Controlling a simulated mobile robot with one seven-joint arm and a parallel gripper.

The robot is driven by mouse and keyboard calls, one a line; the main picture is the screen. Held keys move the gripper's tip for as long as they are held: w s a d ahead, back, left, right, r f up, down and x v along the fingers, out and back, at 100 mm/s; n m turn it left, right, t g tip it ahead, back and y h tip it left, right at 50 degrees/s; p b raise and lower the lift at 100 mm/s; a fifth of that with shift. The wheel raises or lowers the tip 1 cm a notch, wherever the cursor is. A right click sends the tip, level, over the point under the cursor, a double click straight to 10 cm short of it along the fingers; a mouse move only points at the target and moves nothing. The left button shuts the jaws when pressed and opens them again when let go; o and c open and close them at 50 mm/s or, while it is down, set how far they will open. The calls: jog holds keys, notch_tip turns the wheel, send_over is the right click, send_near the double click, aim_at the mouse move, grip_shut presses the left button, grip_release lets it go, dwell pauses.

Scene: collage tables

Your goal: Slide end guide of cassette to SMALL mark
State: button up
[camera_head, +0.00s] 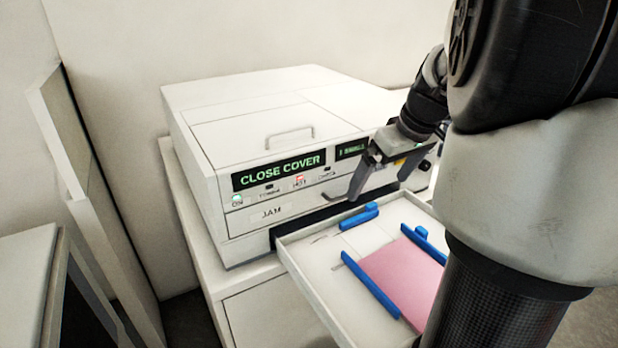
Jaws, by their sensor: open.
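The cassette (305,283) is a shallow white tray pulled out from the front of a white machine. A short blue guide with a raised tab (358,217) sits near its machine side, apart from the pink paper (405,277). Longer blue guides lie along the paper's left side (371,285) and far right side (425,243). I cannot tell for sure which guide is the end guide. Faint marks show on the tray floor; no SMALL label is readable. My gripper (375,187) is open and empty, above the short blue guide and in front of the machine.
The machine (205,170) shows a lit CLOSE COVER display (279,173) and a JAM label (272,212). It stands on a white cabinet (262,312). My arm hides the cassette's right part. A pale panel (85,190) stands at the left.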

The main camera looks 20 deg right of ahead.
aim_at(359, 215)
jog(key=x, duration=1.2)
jog(key=shift+w+f, duration=0.2)
jog(key=shift+f, duration=0.15)
jog(key=c, duration=0.8)
jog(key=shift+s+d+b, duration=0.2)
jog(key=shift+s+b, duration=0.25)
jog(key=shift+s, duration=0.9)
jog(key=shift+s+d+b, duration=0.2)
jog(key=shift+s+b, duration=0.25)
jog(key=shift+s, duration=0.95)
jog(key=shift+s+d+b, duration=0.2)
jog(key=shift+s+b, duration=0.25)
jog(key=shift+s, duration=1.1)
jog(key=shift+s+f, duration=0.1)
jog(key=shift+s, duration=0.05)
